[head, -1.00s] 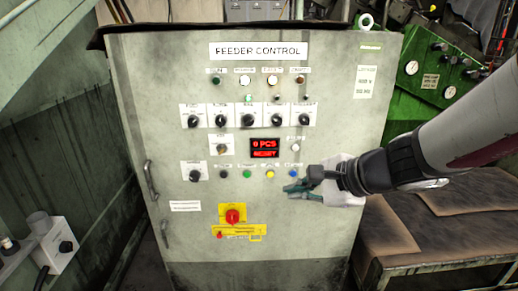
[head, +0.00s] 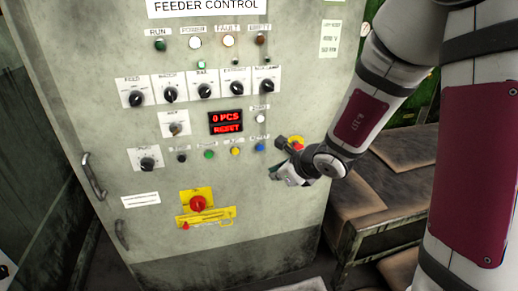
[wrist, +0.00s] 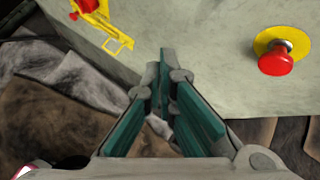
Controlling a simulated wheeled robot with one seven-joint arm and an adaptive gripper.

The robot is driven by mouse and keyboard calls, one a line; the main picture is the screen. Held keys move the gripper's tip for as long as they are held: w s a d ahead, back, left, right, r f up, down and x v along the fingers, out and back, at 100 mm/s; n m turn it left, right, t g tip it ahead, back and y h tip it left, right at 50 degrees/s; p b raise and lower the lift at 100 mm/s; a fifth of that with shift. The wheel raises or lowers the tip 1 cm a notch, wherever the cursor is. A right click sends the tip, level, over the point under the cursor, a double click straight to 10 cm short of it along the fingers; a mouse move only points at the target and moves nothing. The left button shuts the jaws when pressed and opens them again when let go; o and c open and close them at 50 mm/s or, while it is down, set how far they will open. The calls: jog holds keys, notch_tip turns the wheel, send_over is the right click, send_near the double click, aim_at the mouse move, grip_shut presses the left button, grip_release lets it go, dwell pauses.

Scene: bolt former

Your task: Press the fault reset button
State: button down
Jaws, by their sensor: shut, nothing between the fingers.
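The grey feeder control cabinet (head: 160,210) faces me in the head view. Its lower row has black (head: 181,158), green (head: 209,154), yellow (head: 235,151) and blue (head: 260,145) buttons, with a white button (head: 260,118) above the blue one. Their small labels are too blurred to read, so I cannot tell which is fault reset. My gripper (head: 276,173) is shut and empty, below and right of the blue button. In the wrist view its teal fingers (wrist: 164,78) are together before the panel. None of the small buttons shows there.
A red mushroom button on yellow (head: 297,142) is close by my gripper, and shows at right in the wrist view (wrist: 276,60). A red rotary switch (head: 198,203) on a yellow plate is lower left. A brown-topped bench (head: 355,205) stands right of the cabinet.

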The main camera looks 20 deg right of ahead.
aim_at(260, 148)
jog(key=shift+w, duration=0.1)
jog(key=shift+w+p, duration=1.05)
jog(key=shift+w, duration=3.25)
jog(key=shift+w, duration=0.15)
jog(key=shift+w, duration=0.25)
jog(key=shift+w, duration=0.45)
jog(key=shift+s, duration=0.1)
jog(key=shift+s+b, duration=0.6)
jog(key=shift+s, duration=0.15)
